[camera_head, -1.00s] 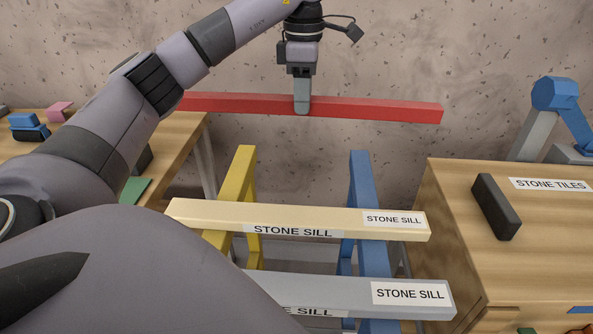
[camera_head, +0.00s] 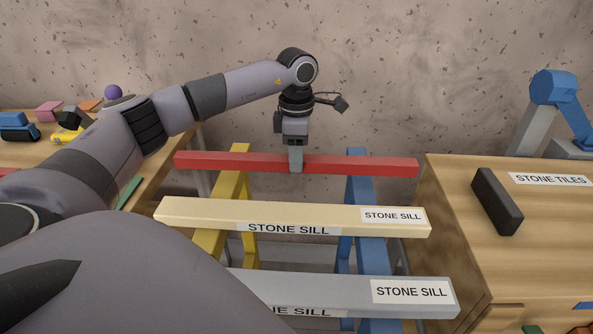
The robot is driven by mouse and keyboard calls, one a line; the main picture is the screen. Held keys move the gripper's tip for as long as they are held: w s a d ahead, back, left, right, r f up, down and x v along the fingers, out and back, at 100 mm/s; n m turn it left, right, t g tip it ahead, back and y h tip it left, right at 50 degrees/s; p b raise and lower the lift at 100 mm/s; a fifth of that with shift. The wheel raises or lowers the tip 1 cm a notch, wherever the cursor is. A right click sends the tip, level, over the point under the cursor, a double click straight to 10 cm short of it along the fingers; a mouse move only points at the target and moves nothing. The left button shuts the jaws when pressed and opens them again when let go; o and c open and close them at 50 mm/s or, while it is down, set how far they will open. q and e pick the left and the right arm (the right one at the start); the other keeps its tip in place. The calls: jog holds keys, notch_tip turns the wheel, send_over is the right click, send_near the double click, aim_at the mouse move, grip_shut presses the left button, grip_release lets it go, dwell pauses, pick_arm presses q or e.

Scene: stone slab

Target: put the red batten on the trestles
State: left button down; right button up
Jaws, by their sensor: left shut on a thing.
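The red batten (camera_head: 350,165) is a long bar in the head view, lying nearly level across the picture behind the cream sill. My left gripper (camera_head: 295,165) is shut on it near its middle, from above. The yellow trestle (camera_head: 236,183) and the blue trestle (camera_head: 363,200) stand below, and the batten crosses in front of their far top ends. I cannot tell whether it touches them. My right gripper is not in view.
A cream stone sill (camera_head: 300,214) and a grey stone sill (camera_head: 345,290) lie across the trestles nearer to me. A wooden bench (camera_head: 455,200) with a dark block (camera_head: 497,200) stands right. A table (camera_head: 150,170) with small coloured things stands left. A wall is behind.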

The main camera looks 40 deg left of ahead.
pick_arm(q)
notch_tip(320, 180, down, 4)
jog(key=shift+f, duration=0.1)
jog(key=c, duration=0.8)
grip_release()
jog(key=shift+f, duration=0.1)
jog(key=shift+r, duration=0.25)
notch_tip(320, 180, up, 11)
jog(key=shift+r, duration=0.45)
